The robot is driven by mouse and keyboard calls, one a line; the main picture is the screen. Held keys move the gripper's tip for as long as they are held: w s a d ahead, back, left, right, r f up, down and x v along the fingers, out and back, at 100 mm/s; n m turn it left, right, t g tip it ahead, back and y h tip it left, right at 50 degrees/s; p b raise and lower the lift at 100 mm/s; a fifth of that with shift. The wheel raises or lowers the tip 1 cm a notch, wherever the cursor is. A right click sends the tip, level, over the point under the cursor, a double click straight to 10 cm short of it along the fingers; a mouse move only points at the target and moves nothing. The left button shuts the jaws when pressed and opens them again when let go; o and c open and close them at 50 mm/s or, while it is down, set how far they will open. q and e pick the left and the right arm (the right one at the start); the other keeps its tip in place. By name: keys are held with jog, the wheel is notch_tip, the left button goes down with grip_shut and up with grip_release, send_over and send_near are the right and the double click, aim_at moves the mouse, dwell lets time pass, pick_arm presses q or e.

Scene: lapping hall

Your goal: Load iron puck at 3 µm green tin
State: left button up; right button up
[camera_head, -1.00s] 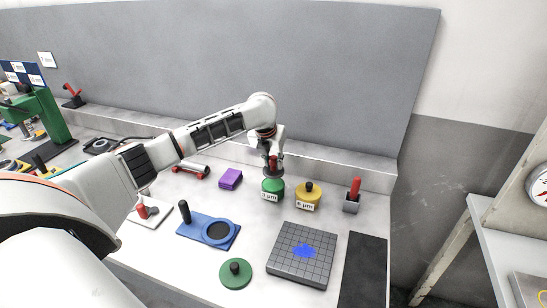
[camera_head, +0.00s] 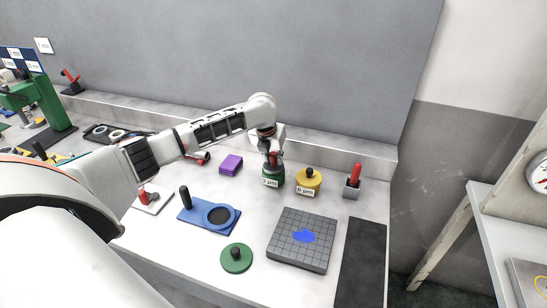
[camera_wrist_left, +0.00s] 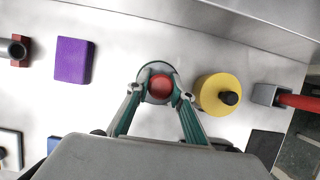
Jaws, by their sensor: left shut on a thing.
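The green tin (camera_head: 280,183) with the 3 µm label stands at the back of the bench, its lid off. My left gripper (camera_head: 272,158) points down over it. It is shut on the red knob of the iron puck (camera_wrist_left: 161,83), a grey disc with a red middle between my fingertips in the left wrist view. The puck is at the mouth of the green tin; the fingers hide whether it touches the inside. A green lid (camera_head: 236,259) with a black knob lies at the bench front. My right gripper is not in view.
The yellow 6 µm tin (camera_head: 308,181) stands close on the right, lid on. A red-handled tool in a grey holder (camera_head: 351,191) is further right. A grey grooved plate (camera_head: 290,255) with a blue patch, a blue holder (camera_head: 190,214) and a purple block (camera_head: 231,165) also lie on the bench.

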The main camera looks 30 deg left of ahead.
aim_at(274, 153)
pick_arm(q)
jog(key=shift+f, duration=0.5)
dwell(1.8)
jog(key=shift+r, duration=0.15)
jog(key=shift+r, duration=3.45)
jog(key=shift+d+n, duration=0.4)
jog(key=shift+d, duration=0.2)
jog(key=s+d+r+n+g+y, duration=0.1)
jog(key=s+d+n+g+y, duration=0.1)
jog(key=s+d+n, duration=0.35)
jog(key=s+d+r+n+g+y, duration=0.1)
jog(key=s+d+n+g+y, duration=0.15)
jog(key=d+n, duration=0.55)
jog(key=s+d+r+n+g+h, duration=0.1)
jog(key=s+d+n+g+h, duration=0.1)
jog(key=s+n, duration=0.5)
jog(key=s+d+r+n+g+h, duration=0.1)
jog(key=s+n+g+h, duration=0.1)
jog(key=s+n, duration=0.5)
jog(key=n+h, duration=0.1)
jog(key=n, duration=0.4)
jog(key=shift+s+d+r, duration=0.25)
jog(key=shift+d+r, duration=0.15)
